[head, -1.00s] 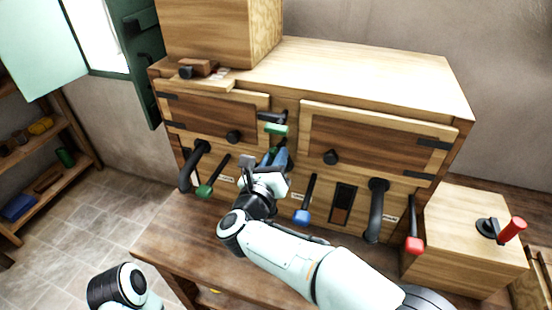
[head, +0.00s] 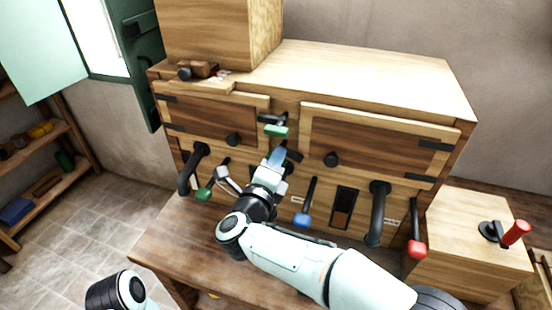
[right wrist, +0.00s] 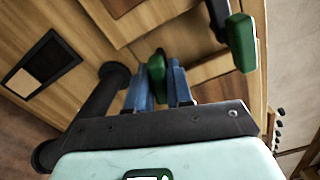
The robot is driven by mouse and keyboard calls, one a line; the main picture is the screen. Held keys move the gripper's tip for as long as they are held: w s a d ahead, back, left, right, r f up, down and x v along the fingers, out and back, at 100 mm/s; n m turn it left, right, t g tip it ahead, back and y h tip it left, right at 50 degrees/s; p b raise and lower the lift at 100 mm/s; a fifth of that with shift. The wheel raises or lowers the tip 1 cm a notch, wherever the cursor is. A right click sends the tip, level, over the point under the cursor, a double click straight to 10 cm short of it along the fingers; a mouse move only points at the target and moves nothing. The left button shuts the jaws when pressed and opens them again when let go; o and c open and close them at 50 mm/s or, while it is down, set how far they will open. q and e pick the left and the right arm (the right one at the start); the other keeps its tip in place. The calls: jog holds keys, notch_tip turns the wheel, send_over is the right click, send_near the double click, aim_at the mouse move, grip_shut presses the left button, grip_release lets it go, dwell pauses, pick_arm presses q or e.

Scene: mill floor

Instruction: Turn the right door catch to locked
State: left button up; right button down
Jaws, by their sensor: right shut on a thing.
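Two catches sit on the post between the cabinet doors. The upper catch (head: 275,131) has a green grip lying level below a black pivot; its green grip also shows in the right wrist view (right wrist: 241,43). My right gripper (head: 277,157) is at the lower catch, just below it. In the right wrist view my right gripper's blue fingers (right wrist: 159,92) are shut on a green grip (right wrist: 157,68), one on each side. A black part of the lower catch (head: 294,155) shows right of the fingers. The gripper hides most of this catch. My left gripper is out of view.
The right door (head: 370,145) and left door (head: 210,118) look closed. Below hang a blue lever (head: 303,218), a green lever (head: 204,193), a red lever (head: 417,247) and black handles (head: 377,213). A wooden ledge (head: 180,240) runs in front.

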jog(key=shift+n+p, duration=0.45)
jog(key=shift+n, duration=1.25)
jog(key=c, duration=1.1)
grip_release()
jog(key=b+v, duration=0.2)
jog(key=v, duration=1.1)
jog(key=shift+s, duration=0.2)
jog(key=shift+a, duration=0.1)
